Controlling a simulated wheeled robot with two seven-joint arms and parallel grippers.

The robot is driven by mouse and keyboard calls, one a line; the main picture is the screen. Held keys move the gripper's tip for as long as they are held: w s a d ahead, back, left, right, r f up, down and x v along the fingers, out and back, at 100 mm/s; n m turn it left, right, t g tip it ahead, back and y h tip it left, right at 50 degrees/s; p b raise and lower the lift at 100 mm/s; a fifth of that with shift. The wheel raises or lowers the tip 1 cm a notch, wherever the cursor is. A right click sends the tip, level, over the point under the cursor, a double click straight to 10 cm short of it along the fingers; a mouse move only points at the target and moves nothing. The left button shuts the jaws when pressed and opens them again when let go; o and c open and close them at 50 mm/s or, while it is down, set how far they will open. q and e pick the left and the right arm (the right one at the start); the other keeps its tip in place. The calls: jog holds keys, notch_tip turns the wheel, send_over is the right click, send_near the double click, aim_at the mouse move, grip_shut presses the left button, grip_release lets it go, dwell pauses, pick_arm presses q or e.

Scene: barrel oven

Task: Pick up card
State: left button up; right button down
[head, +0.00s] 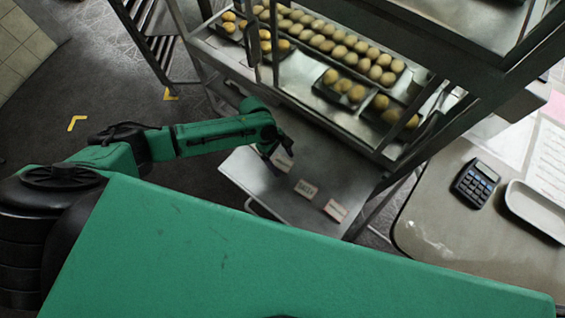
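Three small pale cards with print rest on a grey metal shelf (265,190) below the rack's trays: a left card (284,161), a middle card (306,190) and a right card (336,210). My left gripper (272,152) is small and dark at the end of the green arm, right at the left card and partly in front of it. I cannot tell whether its fingers are open, shut or touching the card. My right gripper is not in view.
Above the shelf, the metal rack holds trays of round buns (340,48), and its posts stand close to my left arm. At right, a worktop (440,215) holds a calculator (475,184) and a white tray (515,205). Dark floor lies at left.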

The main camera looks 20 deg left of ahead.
aim_at(281, 162)
pick_arm(q)
jog(key=c, duration=1.2)
notch_tip(281, 162, up, 20)
jog(key=p, duration=0.2)
jog(key=s+a+m+g+y, duration=0.1)
jog(key=a+m+g+y, duration=0.2)
jog(key=a+m, duration=0.4)
jog(key=m+y, duration=0.1)
jog(key=m, duration=0.6)
jog(key=shift+r+m, duration=0.15)
jog(key=shift+m, duration=0.15)
